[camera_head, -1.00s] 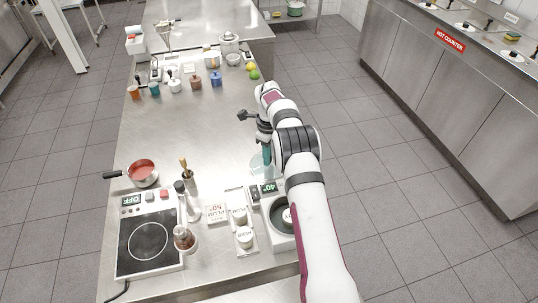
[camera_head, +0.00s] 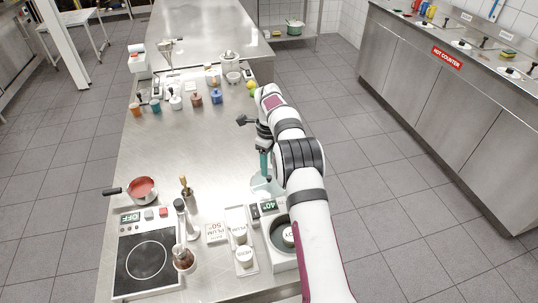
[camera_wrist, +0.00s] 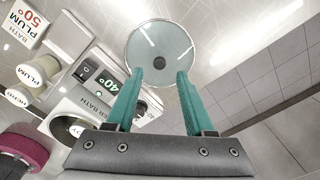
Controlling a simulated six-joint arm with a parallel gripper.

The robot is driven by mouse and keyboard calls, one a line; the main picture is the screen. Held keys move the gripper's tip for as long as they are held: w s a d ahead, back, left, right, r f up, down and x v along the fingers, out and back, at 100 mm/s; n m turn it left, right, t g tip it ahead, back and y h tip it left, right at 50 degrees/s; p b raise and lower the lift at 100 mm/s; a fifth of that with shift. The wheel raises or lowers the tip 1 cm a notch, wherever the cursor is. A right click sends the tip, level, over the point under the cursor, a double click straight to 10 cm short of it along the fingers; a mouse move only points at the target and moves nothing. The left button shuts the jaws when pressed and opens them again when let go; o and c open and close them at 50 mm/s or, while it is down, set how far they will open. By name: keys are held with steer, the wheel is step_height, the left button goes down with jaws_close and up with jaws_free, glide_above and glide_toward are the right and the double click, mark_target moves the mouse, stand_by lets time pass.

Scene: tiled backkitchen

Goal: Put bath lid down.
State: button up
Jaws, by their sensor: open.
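The bath lid (camera_wrist: 146,36) is a clear round glass disc with a dark knob (camera_wrist: 159,62). In the head view the lid (camera_head: 258,188) appears to lie flat on the steel counter, just behind the 40° water bath (camera_head: 276,262). My gripper (camera_wrist: 160,76) is open above the lid, pointing down. Its teal fingers straddle the knob in the wrist view, with a gap on each side. In the head view my gripper (camera_head: 265,174) stands over the lid. The bath is uncovered, with a white-capped jar (camera_head: 289,236) in its dark well.
A PLUM 50° bath sign (camera_head: 215,233) and white-capped jars (camera_head: 239,233) stand left of the bath. A hot plate (camera_head: 148,262) and red saucepan (camera_head: 143,189) are further left. The counter's right edge is close to the lid. The middle counter is clear.

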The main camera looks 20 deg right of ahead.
mark_target(269, 177)
steer(key=s+a+r+n, duration=0.2)
steer(key=s+r+n, duration=0.15)
steer(key=r, duration=1.05)
steer(key=s+a+r+n, duration=0.2)
steer(key=s+r+n, duration=0.1)
steer(key=s, duration=0.4)
steer(key=s+a+r+n, duration=0.2)
steer(key=s+r+n, duration=0.15)
steer(key=s, duration=0.35)
steer(key=s+a+f+n+y, duration=0.1)
steer(key=s+n, duration=0.4)
steer(key=s, duration=0.7)
steer(key=s+a+f+n, duration=0.2)
steer(key=s+f+n, duration=0.2)
steer(key=s, duration=0.9)
steer(key=n, duration=0.2)
steer(key=shift+a+f+n+y, duration=0.25)
steer(key=shift+f+n+y, duration=0.05)
steer(key=shift+y, duration=0.1)
steer(key=shift+s, duration=0.1)
